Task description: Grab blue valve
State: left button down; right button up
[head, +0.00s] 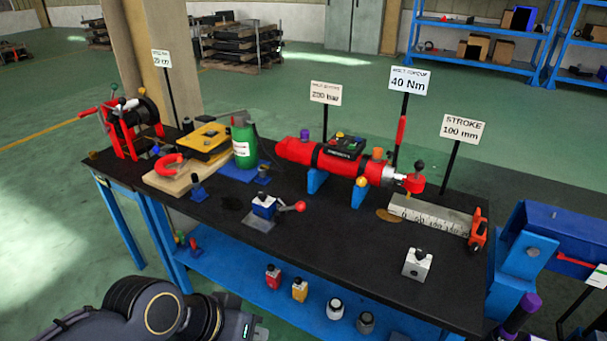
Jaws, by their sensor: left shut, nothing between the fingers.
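The blue valve (263,206) stands on a small grey plate (259,225) near the front middle of the black table (330,240). It has a blue block body and a lever ending in a red knob that points right. My left gripper (254,328) is at the bottom edge of the view, at the end of my dark arm, low in front of the table and well apart from the valve. It is shut and empty; its fingertips hardly show. My right gripper is not in view.
A red cylinder (325,160) on blue supports lies behind the valve. A green bottle (243,142) stands behind left. A white block (416,263) and a ruler plate (432,215) are to the right. Several small bottles stand on the blue lower shelf (235,270).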

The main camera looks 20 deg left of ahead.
aim_at(267, 210)
jog(key=i+j, duration=0.1)
jog(key=j, duration=0.3)
jog(key=i+j, duration=0.1)
jog(key=j, duration=0.25)
jog(key=i+j+u, duration=0.1)
jog(key=j, duration=0.3)
jog(key=i+j, duration=0.1)
jog(key=j, duration=0.25)
